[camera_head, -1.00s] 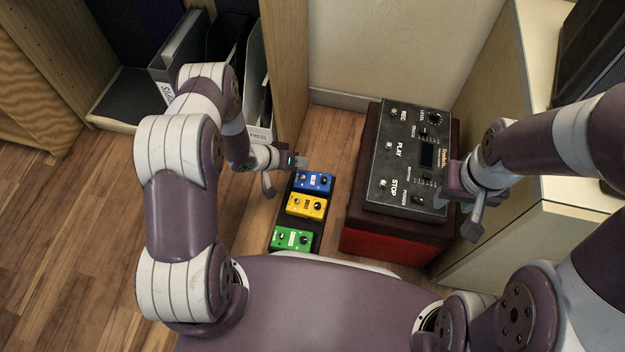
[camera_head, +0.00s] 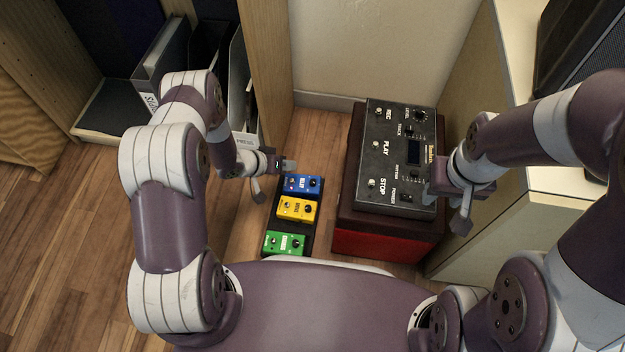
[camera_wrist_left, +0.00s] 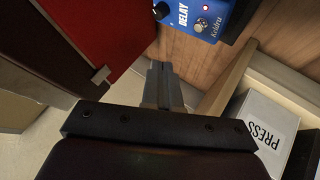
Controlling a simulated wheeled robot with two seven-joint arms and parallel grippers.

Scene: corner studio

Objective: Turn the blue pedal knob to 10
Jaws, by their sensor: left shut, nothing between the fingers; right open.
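The blue pedal (camera_head: 305,187) is at the far end of a row of three pedals on the floor. In the left wrist view, the blue pedal (camera_wrist_left: 222,14) is at the top edge, with a dark knob (camera_wrist_left: 162,10) at its left corner and a metal footswitch (camera_wrist_left: 201,25). My left gripper (camera_head: 290,166) is shut and empty, just beyond the pedal's far edge. Its fingertips (camera_wrist_left: 161,72) appear below the pedal in the wrist view, apart from the knob. The knob's setting is too small to read. My right gripper (camera_head: 430,192) is open by the black control unit (camera_head: 385,197).
A yellow pedal (camera_head: 297,210) and a green pedal (camera_head: 285,244) are in the same row. The black unit sits on a red box (camera_head: 385,244) to the right. A shelf panel (camera_head: 266,75) and a grey PRESS binder (camera_wrist_left: 262,128) are close to my left gripper.

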